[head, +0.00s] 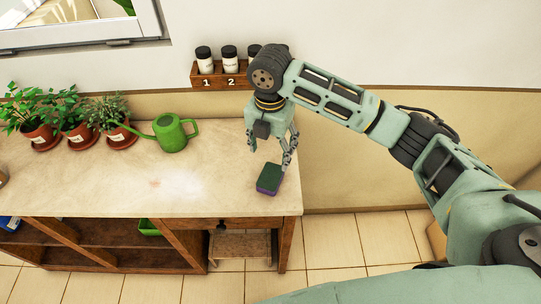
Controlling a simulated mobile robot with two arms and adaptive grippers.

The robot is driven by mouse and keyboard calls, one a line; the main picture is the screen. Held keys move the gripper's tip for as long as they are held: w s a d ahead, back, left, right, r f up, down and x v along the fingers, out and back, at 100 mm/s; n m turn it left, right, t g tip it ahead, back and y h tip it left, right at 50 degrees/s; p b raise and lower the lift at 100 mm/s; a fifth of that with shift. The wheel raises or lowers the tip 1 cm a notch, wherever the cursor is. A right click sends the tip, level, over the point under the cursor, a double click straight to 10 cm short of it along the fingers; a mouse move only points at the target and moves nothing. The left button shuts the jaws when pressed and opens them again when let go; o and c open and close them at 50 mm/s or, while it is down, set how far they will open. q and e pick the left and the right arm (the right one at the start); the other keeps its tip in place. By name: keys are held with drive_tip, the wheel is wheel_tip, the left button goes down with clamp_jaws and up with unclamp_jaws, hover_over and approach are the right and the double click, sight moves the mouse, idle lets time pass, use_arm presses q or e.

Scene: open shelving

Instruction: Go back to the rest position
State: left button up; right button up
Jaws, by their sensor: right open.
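My right arm reaches in from the right over the counter. My right gripper (271,157) points down and is open. Its fingers are spread just above and behind a sponge. The sponge (269,179), dark green on top and purple below, lies on the counter (215,200) near its right end. One fingertip is close to the sponge's upper right corner; I cannot tell whether it touches. My left gripper is not in view.
A green watering can (171,133) and potted plants (73,123) stand to the left on the counter. A wooden rack (205,80) with numbered jars hangs on the wall behind my arm. The counter has open shelves (105,235) below.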

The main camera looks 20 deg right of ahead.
idle(0.4)
drive_tip(key=s+a+f+m+y, duration=0.1)
drive_tip(key=s+a+f+m, duration=0.1)
drive_tip(key=s+a+f, duration=0.1)
drive_tip(key=s+a+f+m+y, duration=0.1)
drive_tip(key=s+a+f+m, duration=0.1)
drive_tip(key=s+a+f, duration=0.1)
drive_tip(key=shift+a+f+t, duration=0.1)
drive_tip(key=shift+a+t, duration=0.2)
drive_tip(key=s+a+f+m+t+y, duration=0.1)
drive_tip(key=s+a+f+m+y, duration=0.15)
drive_tip(key=s+m, duration=0.4)
drive_tip(key=s+d+f+m+t+h, duration=0.2)
drive_tip(key=s+d+m+h, duration=0.2)
drive_tip(key=s+d+m, duration=1)
wheel_tip(320, 180, down, 28)
drive_tip(key=m+g+b, duration=0.1)
drive_tip(key=m+b, duration=0.1)
drive_tip(key=s+d+f+b, duration=0.1)
drive_tip(key=s+f, duration=0.7)
drive_tip(key=f, duration=0.1)
drive_tip(key=s+d+f+g+b, duration=0.1)
drive_tip(key=s+d+f, duration=0.1)
drive_tip(key=s+f, duration=0.6)
drive_tip(key=shift+s+d+f+n+g, duration=0.3)
drive_tip(key=shift+s+f+n, duration=0.05)
drive_tip(key=shift+f, duration=0.55)
